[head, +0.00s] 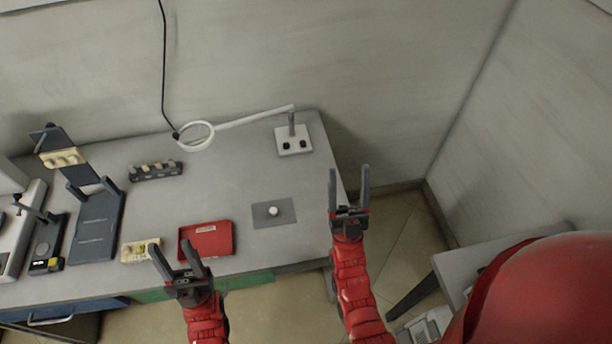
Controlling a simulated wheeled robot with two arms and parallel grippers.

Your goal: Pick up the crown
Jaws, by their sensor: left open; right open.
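A small round whitish object (273,211), which looks like the crown, sits on a dark grey mat (289,212) on the table. It is too small to make out its shape. My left gripper (169,245) is open and empty at the table's front edge, by the red tray and apart from the crown. My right gripper (349,170) is open and empty, to the right of the mat near the table's right edge, its fingers pointing up in the picture. Neither gripper touches the crown.
A red tray (222,247) and a cream block (134,252) lie near the front edge. A ring-headed lamp (256,118) with its base (293,140), a dark rack (156,172) and a dark stand (96,228) stand further back or left. The grey table (225,180) is clear around the mat.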

